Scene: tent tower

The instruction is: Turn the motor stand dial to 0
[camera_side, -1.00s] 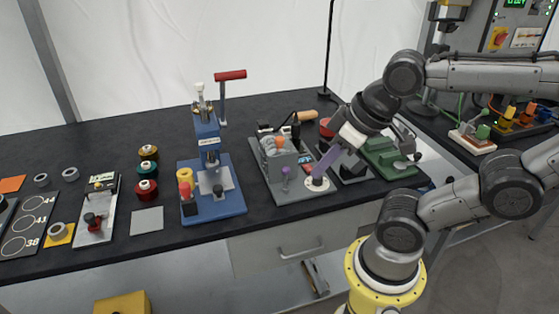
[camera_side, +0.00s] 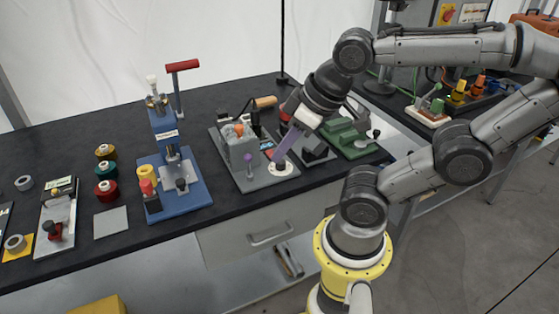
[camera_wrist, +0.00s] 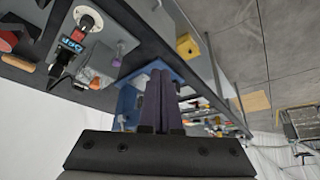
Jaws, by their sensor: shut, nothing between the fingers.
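The motor stand (camera_side: 251,181) is a grey plate with a grey motor block on the bench, at the middle of the side view. Its dial (camera_side: 284,173) is a white disc with a dark knob at the plate's right front. In the wrist view the dial (camera_wrist: 90,12) is at the upper left, near a small blue-lit display (camera_wrist: 72,45); I cannot read the digits or the dial setting surely. My gripper (camera_side: 277,159) is shut and empty, its purple fingers slanting down by the dial. In the wrist view the fingertips (camera_wrist: 159,73) appear apart from the dial.
A purple-knobbed post (camera_side: 248,161) stands left of the dial. A blue press (camera_side: 181,195) with a red handle stands further left. A green fixture (camera_side: 352,139) and a dark block are close on the right. The bench's front edge is just before the stand.

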